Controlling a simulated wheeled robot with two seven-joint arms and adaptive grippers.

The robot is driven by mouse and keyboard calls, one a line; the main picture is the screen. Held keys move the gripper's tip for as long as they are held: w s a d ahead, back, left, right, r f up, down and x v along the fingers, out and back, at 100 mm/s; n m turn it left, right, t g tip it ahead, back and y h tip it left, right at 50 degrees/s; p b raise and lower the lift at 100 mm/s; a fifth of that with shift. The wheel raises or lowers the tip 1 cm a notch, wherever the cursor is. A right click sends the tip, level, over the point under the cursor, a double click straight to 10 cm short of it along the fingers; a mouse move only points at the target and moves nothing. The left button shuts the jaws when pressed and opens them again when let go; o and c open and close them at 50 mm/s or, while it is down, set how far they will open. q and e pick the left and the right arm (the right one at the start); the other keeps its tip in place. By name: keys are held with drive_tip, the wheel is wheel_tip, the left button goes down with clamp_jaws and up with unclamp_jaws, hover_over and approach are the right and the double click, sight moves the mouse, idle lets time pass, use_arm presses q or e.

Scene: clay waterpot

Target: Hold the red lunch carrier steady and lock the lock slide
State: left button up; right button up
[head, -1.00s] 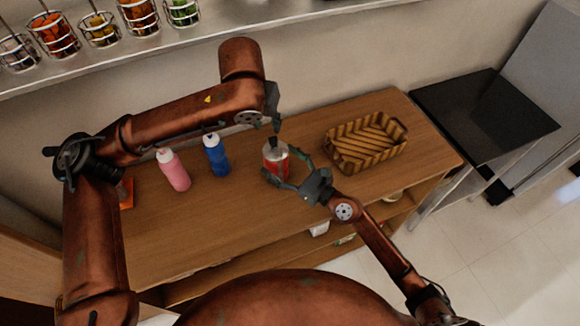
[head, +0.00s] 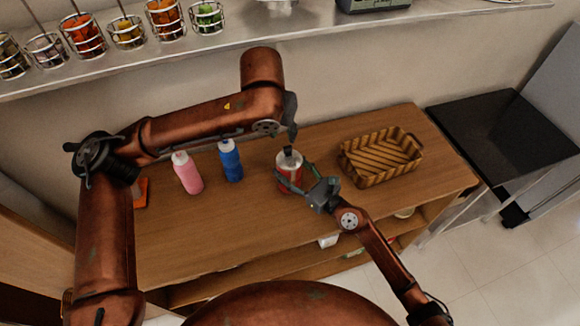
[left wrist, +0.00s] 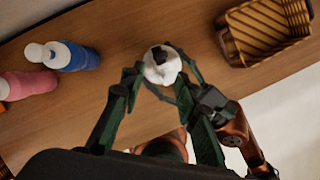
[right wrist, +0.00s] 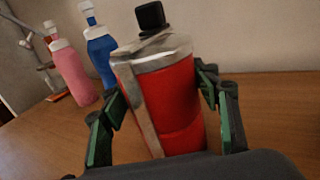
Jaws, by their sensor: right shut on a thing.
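The lunch carrier (head: 289,161) stands on the wooden table; the right wrist view shows its red body (right wrist: 175,105), silver lid and strap, and black block on top (right wrist: 150,17). I cannot tell which part is the lock slide. My right gripper (head: 294,183) is shut on the carrier, one finger on each side; its fingers also show in the right wrist view (right wrist: 163,100). My left gripper (head: 291,137) is just above the carrier's top. In the left wrist view its fingers (left wrist: 160,82) are spread, with the pale lid (left wrist: 160,66) beyond them. Contact is unclear.
A blue bottle (head: 230,162) and a pink bottle (head: 187,175) stand left of the carrier. A woven basket (head: 381,158) sits to its right. A shelf (head: 230,42) with several wire cups runs along the wall behind. Table space in front of the bottles is clear.

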use_arm(q)
drive_tip(key=shift+c, duration=0.4)
use_arm(e)
drive_tip(key=c, duration=0.9)
use_arm(q)
drive_tip(key=shift+n, duration=0.4)
drive_tip(key=c, duration=0.3)
use_arm(e)
drive_tip(key=shift+o, duration=0.2)
use_arm(q)
drive_tip(key=n, duration=0.3)
drive_tip(key=shift+w+d, duration=0.1)
drive_tip(key=shift+d, duration=0.05)
drive_tip(key=c, duration=0.3)
drive_tip(key=n, duration=0.3)
drive_tip(key=shift+w+d+n+y, duration=0.1)
drive_tip(key=shift+d+n+y, duration=0.05)
drive_tip(key=shift+n+y, duration=0.2)
clamp_jaws()
drive_tip(key=n, duration=1.2)
drive_tip(key=w+d+n+y, duration=0.1)
drive_tip(key=n, duration=1)
drive_tip(key=r+n+y, duration=0.1)
drive_tip(key=n, duration=1.1)
drive_tip(key=shift+w+d+n, duration=0.3)
drive_tip(key=shift+w+n, duration=0.05)
drive_tip(key=shift+w, duration=0.05)
